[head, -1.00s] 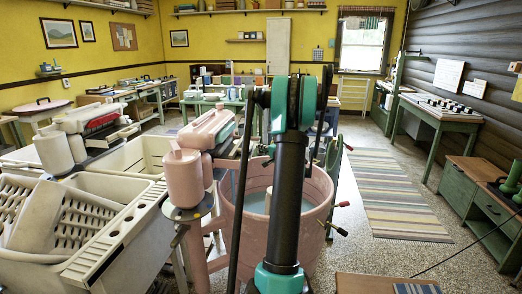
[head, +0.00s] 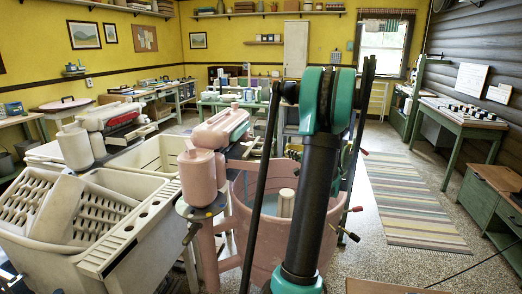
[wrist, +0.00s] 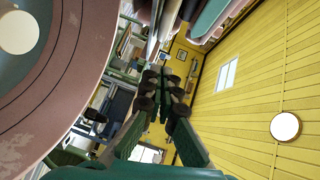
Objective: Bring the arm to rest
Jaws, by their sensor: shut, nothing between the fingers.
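My arm (head: 318,170) stands up in the middle of the head view, in front of the pink washer tub (head: 262,240). It hides part of the tub and of the room behind. I cannot make out my gripper in the head view. In the wrist view my gripper (wrist: 168,80) shows its green and dark fingers drawn together, with nothing held between them. A large pink round rim (wrist: 65,85) fills the left of that view, apart from the fingers.
The pink wringer (head: 222,130) stands beside the tub. White tubs (head: 135,250) crowd the left. Green tables (head: 450,125) and a green cabinet (head: 490,200) line the right. A striped rug (head: 405,200) lies on open floor right of the tub.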

